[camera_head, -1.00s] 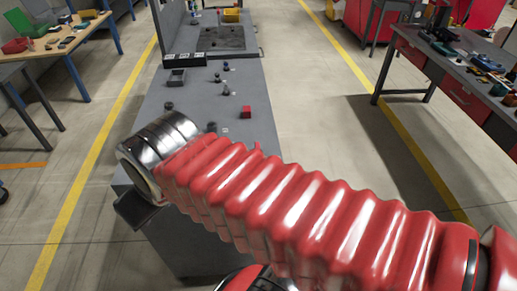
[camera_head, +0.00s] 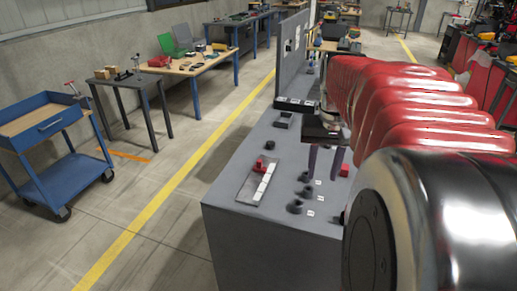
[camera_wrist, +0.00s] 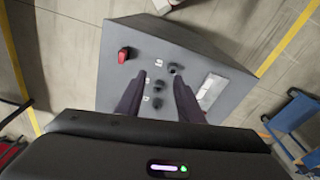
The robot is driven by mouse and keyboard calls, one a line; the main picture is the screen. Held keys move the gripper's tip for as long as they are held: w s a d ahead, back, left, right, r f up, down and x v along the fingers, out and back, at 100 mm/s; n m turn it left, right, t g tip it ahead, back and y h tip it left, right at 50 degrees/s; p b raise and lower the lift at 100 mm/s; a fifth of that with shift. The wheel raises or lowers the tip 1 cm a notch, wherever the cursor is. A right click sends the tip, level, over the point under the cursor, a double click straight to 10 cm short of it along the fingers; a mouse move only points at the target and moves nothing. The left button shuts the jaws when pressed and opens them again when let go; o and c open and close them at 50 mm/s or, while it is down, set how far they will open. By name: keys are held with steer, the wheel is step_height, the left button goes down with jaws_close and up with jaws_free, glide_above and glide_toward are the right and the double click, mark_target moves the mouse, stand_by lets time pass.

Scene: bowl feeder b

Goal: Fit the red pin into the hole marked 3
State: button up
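My gripper (camera_head: 324,174) hangs over the grey bench with its two dark fingers pointing down and apart, nothing between them. In the wrist view the fingers (camera_wrist: 159,78) straddle the row of black round sockets (camera_wrist: 159,103), with small white labels beside them. The sockets also show in the head view (camera_head: 295,207); the label digits are too small to read, so I cannot tell which is 3. I cannot make out a separate red pin.
A pale plate (camera_head: 258,185) with a small red piece (camera_head: 266,165) at its far end lies left of the sockets. A dark open box (camera_head: 283,120) and a black round part (camera_head: 270,145) sit farther back. A grey panel (camera_head: 292,55) rises behind. The bench's near left corner is clear.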

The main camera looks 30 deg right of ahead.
steer(key=s+d+f+m+g, duration=0.1)
steer(key=s+d+m, duration=0.1)
steer(key=d, duration=0.8)
steer(key=shift+s+f+y, duration=0.15)
steer(key=shift+s+y, duration=0.25)
steer(key=shift+s, duration=0.05)
steer(key=shift+f, duration=4.3)
steer(key=shift+s+f, duration=0.2)
steer(key=shift+f, duration=1.1)
steer(key=shift+s+f, duration=0.15)
steer(key=shift+f, duration=1.15)
